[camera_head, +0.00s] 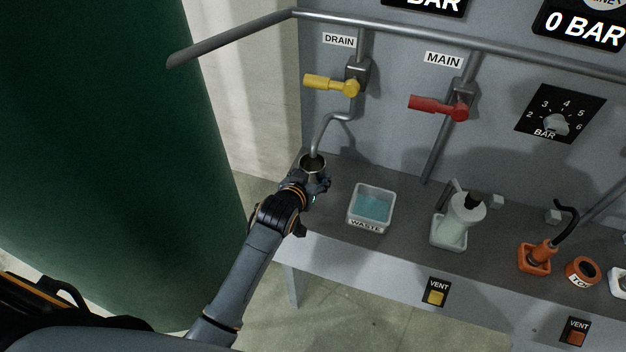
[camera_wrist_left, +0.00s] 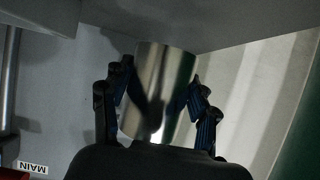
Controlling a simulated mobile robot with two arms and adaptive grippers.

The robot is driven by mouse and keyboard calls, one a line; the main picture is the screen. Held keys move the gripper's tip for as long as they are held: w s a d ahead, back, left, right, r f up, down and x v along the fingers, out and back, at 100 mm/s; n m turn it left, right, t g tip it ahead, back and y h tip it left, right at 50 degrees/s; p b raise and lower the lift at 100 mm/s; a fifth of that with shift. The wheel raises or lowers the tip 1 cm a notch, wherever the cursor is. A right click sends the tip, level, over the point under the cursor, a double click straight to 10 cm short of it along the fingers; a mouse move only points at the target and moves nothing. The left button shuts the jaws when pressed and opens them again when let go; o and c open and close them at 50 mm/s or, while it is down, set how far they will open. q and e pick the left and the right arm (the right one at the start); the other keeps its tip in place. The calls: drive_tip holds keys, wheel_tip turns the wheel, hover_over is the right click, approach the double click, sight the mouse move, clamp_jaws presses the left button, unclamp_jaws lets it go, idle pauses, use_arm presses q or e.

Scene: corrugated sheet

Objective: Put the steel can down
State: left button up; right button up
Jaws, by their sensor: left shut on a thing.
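The steel can (camera_head: 313,161) is under the end of the drain pipe (camera_head: 318,140) at the left end of the grey bench. My left gripper (camera_head: 314,180) is shut on the can, with its fingers on both sides of it. In the left wrist view the shiny can (camera_wrist_left: 160,85) stands between the dark fingers of my left gripper (camera_wrist_left: 158,100). The can's open top shows in the head view; its base is hidden by the gripper, so I cannot tell whether it touches the bench. My right gripper is not in view.
A waste tray (camera_head: 371,208) with blue liquid sits right of the can. Farther right are a wash bottle (camera_head: 459,222) and an orange tool (camera_head: 537,255) in holders. A yellow drain lever (camera_head: 331,85) and red main lever (camera_head: 438,106) are above. A green cylinder (camera_head: 110,160) stands left.

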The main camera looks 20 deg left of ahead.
use_arm(q)
drive_tip(key=shift+w, duration=0.4)
drive_tip(key=shift+f, duration=0.2)
wheel_tip(320, 180, down, 2)
drive_tip(key=shift+f+p, duration=0.15)
drive_tip(key=shift+p, duration=0.25)
drive_tip(key=shift+f, duration=0.35)
drive_tip(key=shift+f, duration=0.15)
drive_tip(key=o, duration=1.5)
drive_tip(key=shift+c, duration=0.2)
